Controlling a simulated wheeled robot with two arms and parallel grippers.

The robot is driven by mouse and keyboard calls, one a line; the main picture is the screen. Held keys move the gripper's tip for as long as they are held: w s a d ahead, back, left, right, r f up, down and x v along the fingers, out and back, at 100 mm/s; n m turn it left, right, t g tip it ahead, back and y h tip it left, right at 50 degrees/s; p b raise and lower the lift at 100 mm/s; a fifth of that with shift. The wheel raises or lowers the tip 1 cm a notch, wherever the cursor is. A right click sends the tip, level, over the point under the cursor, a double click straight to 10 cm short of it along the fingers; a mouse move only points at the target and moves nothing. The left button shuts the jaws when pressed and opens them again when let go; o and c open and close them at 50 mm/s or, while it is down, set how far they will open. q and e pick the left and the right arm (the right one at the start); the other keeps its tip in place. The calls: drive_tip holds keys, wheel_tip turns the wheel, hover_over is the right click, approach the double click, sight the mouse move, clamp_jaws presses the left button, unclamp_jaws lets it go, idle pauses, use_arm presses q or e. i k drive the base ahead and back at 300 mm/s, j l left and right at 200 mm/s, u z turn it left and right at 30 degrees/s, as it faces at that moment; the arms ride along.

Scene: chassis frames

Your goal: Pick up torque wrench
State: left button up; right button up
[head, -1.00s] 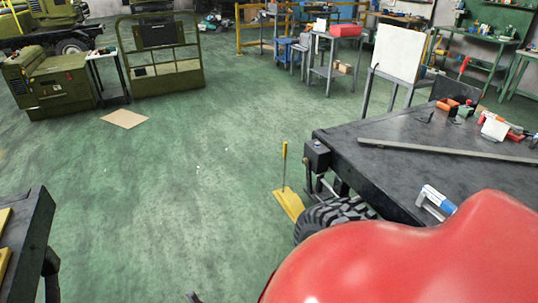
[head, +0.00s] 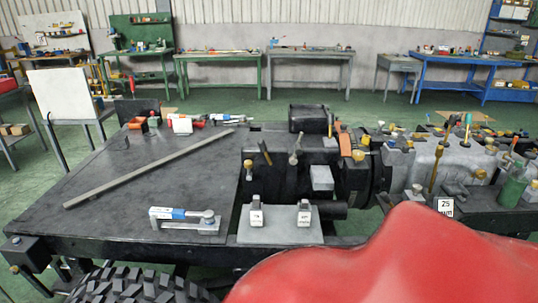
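I cannot tell for sure which item is the torque wrench. A long thin grey bar (head: 150,168) lies diagonally on the black chassis deck (head: 115,165). A short silver tool with a blue and white part (head: 185,217) lies at the deck's near edge. Several small tools with red, white and blue parts (head: 225,117) lie at the deck's far edge, too small to make out. Neither of my grippers is in view.
Two white-topped blocks (head: 256,216) stand on a grey plate right of the silver tool. An engine and gearbox (head: 440,165) with tools on top fill the right. A black tyre (head: 135,284) is at the near left. Workbenches (head: 310,56) line the back wall.

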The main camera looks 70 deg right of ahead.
sight(208, 215)
drive_tip(key=z, duration=1.45)
drive_tip(key=i+l+u, duration=0.85)
